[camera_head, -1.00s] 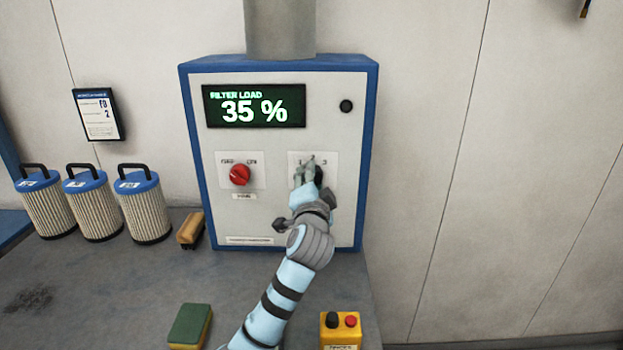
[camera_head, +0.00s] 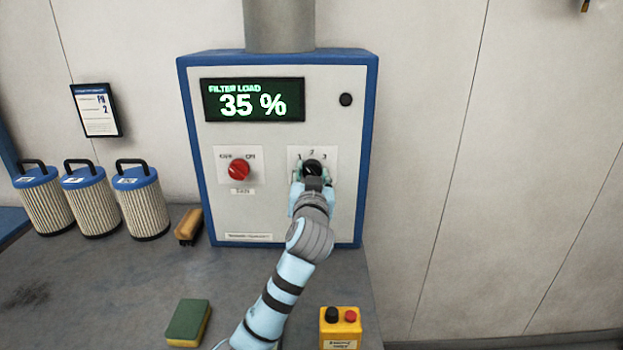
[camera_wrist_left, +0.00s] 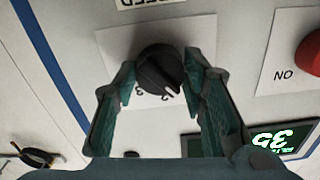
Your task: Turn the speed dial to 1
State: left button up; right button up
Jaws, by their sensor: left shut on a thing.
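The speed dial (camera_head: 313,167) is a black knob on a white plate marked 1, 2 and 3, on the right of the control box front. In the wrist view the dial (camera_wrist_left: 160,68) sits between the two green fingers of my left gripper (camera_wrist_left: 157,78), which is shut on it. In the head view my left gripper (camera_head: 312,172) reaches the dial from below and covers its lower part. The dial's pointer setting is too small to tell in the head view. My right gripper is not in view.
The control box (camera_head: 215,190) has a red knob (camera_head: 238,170) left of the dial and a display (camera_head: 253,100) reading 35 %. Several filters (camera_head: 143,205) stand at left. A brush (camera_head: 188,226), a sponge (camera_head: 188,323) and a yellow button box (camera_head: 340,328) lie on the bench.

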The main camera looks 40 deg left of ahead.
pick_arm(q)
jog(key=shift+n, duration=0.6)
jog(key=shift+r, duration=0.1)
jog(key=o, duration=1.2)
jog(key=v, duration=1.2)
